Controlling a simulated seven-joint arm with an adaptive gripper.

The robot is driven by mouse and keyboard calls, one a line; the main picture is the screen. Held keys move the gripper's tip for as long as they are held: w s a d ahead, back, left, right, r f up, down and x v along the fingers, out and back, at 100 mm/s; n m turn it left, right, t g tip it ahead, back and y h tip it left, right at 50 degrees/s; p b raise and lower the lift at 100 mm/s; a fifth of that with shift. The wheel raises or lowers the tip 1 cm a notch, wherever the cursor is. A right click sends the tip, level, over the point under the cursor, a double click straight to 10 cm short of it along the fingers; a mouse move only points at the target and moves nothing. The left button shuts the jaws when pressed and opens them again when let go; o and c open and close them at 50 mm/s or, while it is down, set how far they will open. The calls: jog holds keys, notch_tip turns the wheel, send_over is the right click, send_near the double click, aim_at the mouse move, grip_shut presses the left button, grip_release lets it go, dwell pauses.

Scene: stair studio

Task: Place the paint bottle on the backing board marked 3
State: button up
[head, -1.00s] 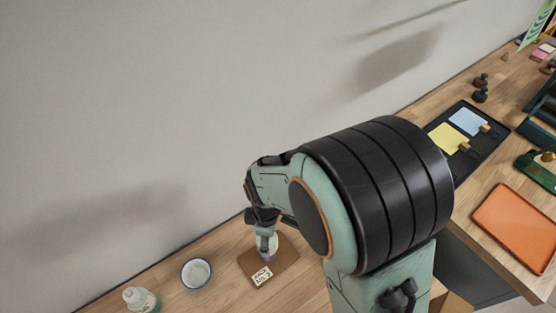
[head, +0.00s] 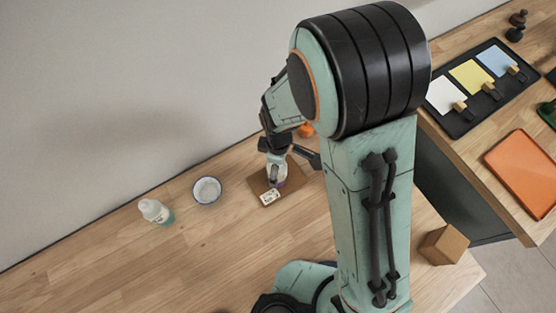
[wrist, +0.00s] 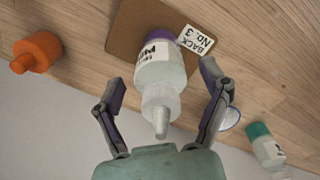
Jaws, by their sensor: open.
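The paint bottle (wrist: 158,70), clear-white with a label, a purple end and a narrow nozzle, stands on the brown backing board (wrist: 125,30). A card (wrist: 195,40) on the board reads "BACK No. 3". In the wrist view the bottle's purple end is at the board and its nozzle points toward me. My gripper (wrist: 163,90) is open, with one finger on each side of the bottle and visible gaps. In the head view my gripper (head: 274,163) is at the bottle (head: 277,178), over the board (head: 293,187), and partly hides the bottle.
A wooden block (head: 444,244), a black tray (head: 467,122) and an orange tray (head: 525,170) are at the right.

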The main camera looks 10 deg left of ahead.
notch_tip(320, 180, up, 12)
jog(key=shift+f, duration=0.25)
jog(key=shift+d+r, duration=0.1)
jog(key=shift+r, duration=0.3)
jog(key=s+d+r+m, duration=0.2)
jog(key=s+d+m, duration=0.4)
jog(key=d+m, duration=0.1)
jog(key=s+d+r+m, duration=0.3)
jog(key=s+d+m, duration=0.3)
jog(key=d+m, duration=0.2)
jog(key=shift+m+y, duration=0.4)
jog(key=shift+m, duration=0.5)
